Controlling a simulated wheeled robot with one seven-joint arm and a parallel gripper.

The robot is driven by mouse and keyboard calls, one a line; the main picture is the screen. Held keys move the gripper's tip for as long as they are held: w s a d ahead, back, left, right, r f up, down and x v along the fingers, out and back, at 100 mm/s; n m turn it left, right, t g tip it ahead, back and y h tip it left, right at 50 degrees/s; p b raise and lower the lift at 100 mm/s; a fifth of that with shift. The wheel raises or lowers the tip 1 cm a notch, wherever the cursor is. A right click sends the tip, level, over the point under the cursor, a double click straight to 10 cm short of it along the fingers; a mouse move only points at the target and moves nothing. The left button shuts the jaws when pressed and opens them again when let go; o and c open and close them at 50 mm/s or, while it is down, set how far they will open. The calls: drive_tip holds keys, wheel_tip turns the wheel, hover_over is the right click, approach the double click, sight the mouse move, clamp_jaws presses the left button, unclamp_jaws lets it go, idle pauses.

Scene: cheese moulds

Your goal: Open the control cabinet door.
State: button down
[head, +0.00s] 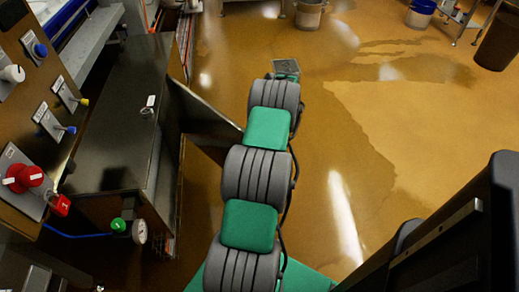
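A dark, glossy metal cabinet (115,110) stands at the left in the head view, with a small fitting on its top. A flat brown panel (205,112), which looks like its door, stands out at an angle from the cabinet's right side. Its outer end comes close to my grey and green arm in the picture; I cannot tell whether they touch. No handle is clear on the panel. My arm runs up the middle of the view. My gripper does not show.
A control panel with blue and yellow switches and a red knob (24,178) is at the far left. A pressure gauge (140,230) and green knob sit low beside the cabinet. Buckets (420,13) stand at the back. The wet floor to the right is mostly clear.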

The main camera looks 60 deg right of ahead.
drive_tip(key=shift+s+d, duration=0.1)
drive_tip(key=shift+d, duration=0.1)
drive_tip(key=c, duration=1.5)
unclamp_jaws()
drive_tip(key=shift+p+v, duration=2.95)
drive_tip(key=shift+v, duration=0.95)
